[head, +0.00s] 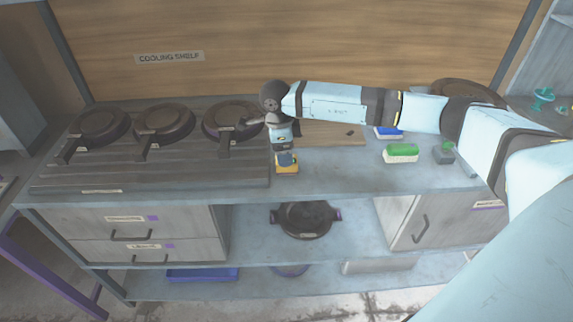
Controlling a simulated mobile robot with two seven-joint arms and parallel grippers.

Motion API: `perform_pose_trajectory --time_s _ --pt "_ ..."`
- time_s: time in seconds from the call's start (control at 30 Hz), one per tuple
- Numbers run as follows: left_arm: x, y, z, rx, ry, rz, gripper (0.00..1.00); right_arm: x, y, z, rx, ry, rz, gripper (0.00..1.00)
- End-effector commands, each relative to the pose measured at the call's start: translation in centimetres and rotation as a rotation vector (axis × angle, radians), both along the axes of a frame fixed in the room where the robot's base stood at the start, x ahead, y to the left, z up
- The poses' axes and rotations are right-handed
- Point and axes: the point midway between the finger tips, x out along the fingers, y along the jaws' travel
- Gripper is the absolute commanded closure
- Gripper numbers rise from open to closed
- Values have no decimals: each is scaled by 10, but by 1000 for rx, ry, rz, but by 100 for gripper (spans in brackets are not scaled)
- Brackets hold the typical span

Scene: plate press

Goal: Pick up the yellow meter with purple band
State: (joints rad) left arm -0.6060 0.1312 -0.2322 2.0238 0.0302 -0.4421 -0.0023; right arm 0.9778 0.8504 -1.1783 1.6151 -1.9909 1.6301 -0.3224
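A small yellow thing with a dark bluish top (287,165), likely the yellow meter, sits near the front edge of the worktop, right of the pan rack. A purple band cannot be made out at this size. My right arm reaches in from the right across the worktop, and its wrist bends downward. My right gripper (284,147) points down just above or at the yellow thing. Its fingers are too small and hidden to show whether they are open or touch it. My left gripper is not in view.
Three dark pans (164,121) rest on a dark rack (150,175) at left. A wooden board (335,133) lies behind the gripper. A green-and-white block (402,153), a blue-and-white block (388,132) and a grey block (443,153) stand at right. A dark pot (305,217) is on the shelf below.

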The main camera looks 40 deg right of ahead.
Motion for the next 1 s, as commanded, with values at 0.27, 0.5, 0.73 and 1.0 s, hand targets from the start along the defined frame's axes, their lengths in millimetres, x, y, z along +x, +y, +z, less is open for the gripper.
perform_pose_trajectory --time_s 0.27,0.5,0.73,1.0 --pt "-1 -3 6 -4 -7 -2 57 -5 -3 -40 1 3 -1 19" --pt "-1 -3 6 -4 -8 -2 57 -5 -3 -45 1 1 0 19" --pt "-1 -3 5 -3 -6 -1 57 -5 -4 -45 0 1 0 67" --pt "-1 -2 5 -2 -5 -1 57 -5 -4 -44 1 1 0 76"
